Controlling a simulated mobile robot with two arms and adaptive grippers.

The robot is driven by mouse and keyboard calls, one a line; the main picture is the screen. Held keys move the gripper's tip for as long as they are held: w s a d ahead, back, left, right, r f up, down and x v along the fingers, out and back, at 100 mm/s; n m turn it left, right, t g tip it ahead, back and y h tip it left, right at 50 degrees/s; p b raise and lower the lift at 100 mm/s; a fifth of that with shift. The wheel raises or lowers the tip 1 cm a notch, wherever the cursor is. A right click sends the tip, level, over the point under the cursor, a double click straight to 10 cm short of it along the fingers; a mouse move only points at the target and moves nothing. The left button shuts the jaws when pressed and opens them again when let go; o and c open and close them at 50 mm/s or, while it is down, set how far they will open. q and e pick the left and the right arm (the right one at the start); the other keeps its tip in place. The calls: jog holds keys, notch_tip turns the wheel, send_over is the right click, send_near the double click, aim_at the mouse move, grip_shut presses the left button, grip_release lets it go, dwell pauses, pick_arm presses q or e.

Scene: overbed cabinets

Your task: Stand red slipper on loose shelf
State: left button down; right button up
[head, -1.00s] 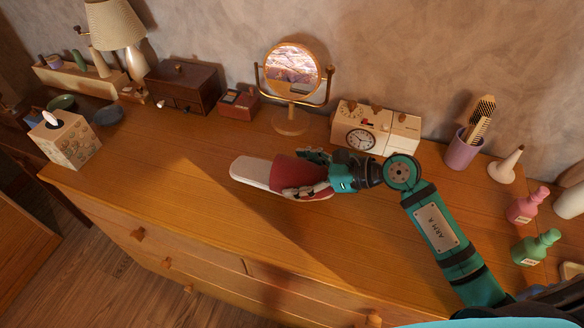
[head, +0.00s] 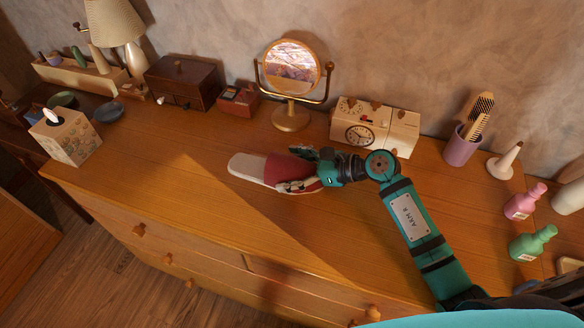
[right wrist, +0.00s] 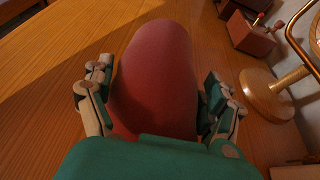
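The red slipper (head: 281,169) with a pale sole lies flat on the wooden dresser top, its pale open end to the left and its red toe to the right. My right gripper (head: 306,168) reaches over the toe from the right. In the right wrist view the red toe (right wrist: 155,75) lies between the two spread fingers of my right gripper (right wrist: 158,92). Narrow gaps seem to show beside the toe, so the gripper looks open around it. My left gripper is not in view. I cannot make out a loose shelf.
On the dresser top (head: 150,190), a round mirror (head: 291,75), a clock box (head: 365,132) and a dark wooden box (head: 183,82) stand along the wall. A tissue box (head: 66,137) is at left, and pink (head: 525,202) and green (head: 533,243) bottles at right. The front left is clear.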

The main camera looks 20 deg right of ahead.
jog(key=shift+o, duration=0.7)
